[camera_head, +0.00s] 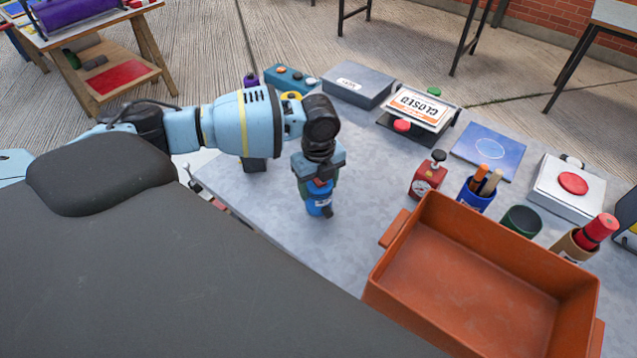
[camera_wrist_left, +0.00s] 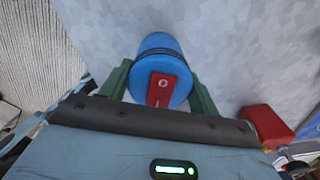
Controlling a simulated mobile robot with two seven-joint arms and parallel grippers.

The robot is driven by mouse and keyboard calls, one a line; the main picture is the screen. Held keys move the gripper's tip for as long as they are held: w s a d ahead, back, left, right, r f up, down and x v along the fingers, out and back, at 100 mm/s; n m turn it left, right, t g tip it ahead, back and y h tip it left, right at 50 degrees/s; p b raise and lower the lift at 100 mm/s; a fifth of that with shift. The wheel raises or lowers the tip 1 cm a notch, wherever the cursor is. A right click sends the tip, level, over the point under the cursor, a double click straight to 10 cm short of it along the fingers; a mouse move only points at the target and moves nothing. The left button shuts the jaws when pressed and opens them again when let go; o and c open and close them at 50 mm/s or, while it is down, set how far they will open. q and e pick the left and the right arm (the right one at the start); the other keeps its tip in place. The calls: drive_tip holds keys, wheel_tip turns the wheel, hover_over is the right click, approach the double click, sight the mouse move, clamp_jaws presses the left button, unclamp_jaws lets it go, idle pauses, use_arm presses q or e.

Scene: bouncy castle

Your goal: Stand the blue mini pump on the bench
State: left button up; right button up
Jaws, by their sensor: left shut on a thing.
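The blue mini pump (camera_head: 319,206) is in my left gripper (camera_head: 318,186), over the left part of the grey bench (camera_head: 265,210). Its body points roughly down and a dark piece shows at its lower end. In the left wrist view the pump (camera_wrist_left: 158,51) is a blue cylinder with a red part facing the camera. The green fingers of my left gripper (camera_wrist_left: 163,88) close on both its sides. I cannot tell whether its base touches the bench. My right gripper is out of view.
An orange tray (camera_head: 480,283) fills the near right of the bench. A red gauge device (camera_head: 426,178), a blue cup with sticks (camera_head: 476,194) and a green cup (camera_head: 521,221) stand behind it. Bench around the pump is clear.

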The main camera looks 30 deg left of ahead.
use_arm(q)
drive_tip(key=shift+f, duration=0.1)
drive_tip(key=o, duration=1.3)
drive_tip(key=shift+c, duration=0.2)
wheel_tip(320, 180, up, 12)
drive_tip(key=shift+p, duration=0.4)
